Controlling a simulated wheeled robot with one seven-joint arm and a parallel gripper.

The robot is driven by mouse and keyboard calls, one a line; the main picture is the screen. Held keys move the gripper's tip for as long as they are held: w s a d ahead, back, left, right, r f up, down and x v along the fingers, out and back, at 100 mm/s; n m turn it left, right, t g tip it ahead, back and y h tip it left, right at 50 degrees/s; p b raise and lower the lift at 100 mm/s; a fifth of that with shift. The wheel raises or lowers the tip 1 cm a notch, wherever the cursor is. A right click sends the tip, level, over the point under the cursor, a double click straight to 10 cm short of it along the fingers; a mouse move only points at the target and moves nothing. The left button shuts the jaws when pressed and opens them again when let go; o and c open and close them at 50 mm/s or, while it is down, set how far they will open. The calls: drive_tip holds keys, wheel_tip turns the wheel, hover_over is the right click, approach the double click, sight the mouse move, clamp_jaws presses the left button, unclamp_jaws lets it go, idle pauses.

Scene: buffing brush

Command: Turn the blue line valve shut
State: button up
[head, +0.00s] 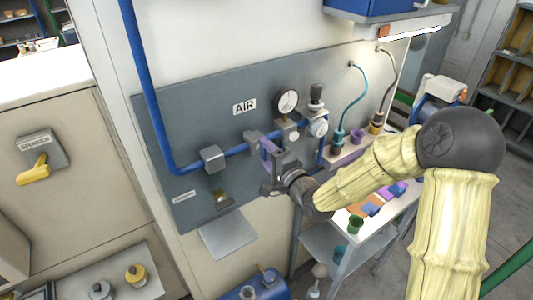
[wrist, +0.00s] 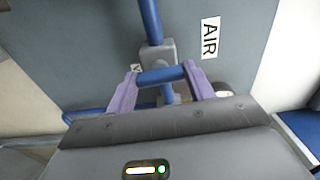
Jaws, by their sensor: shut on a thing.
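The blue air pipe (head: 190,165) runs down the wall and then right along the grey panel to a grey valve body (head: 252,137). In the wrist view the valve body (wrist: 158,52) sits on the pipe (wrist: 149,18). My gripper (head: 269,150) is at the valve; its purple fingers also show in the wrist view (wrist: 162,74). They are shut on the blue valve handle (wrist: 162,75), one finger at each end. The handle lies crosswise to the pipe. In the head view my gripper hides most of the handle.
A pressure gauge (head: 287,102) and fittings are just right of the valve, close to my gripper. The AIR sign (head: 244,107) is above. A grey block (head: 212,158) sits on the pipe to the left.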

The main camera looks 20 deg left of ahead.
drive_tip(key=shift+m, duration=0.4)
drive_tip(key=o, duration=1)
drive_tip(key=shift+b+v, duration=6.6)
drive_tip(key=shift+v, duration=2.15)
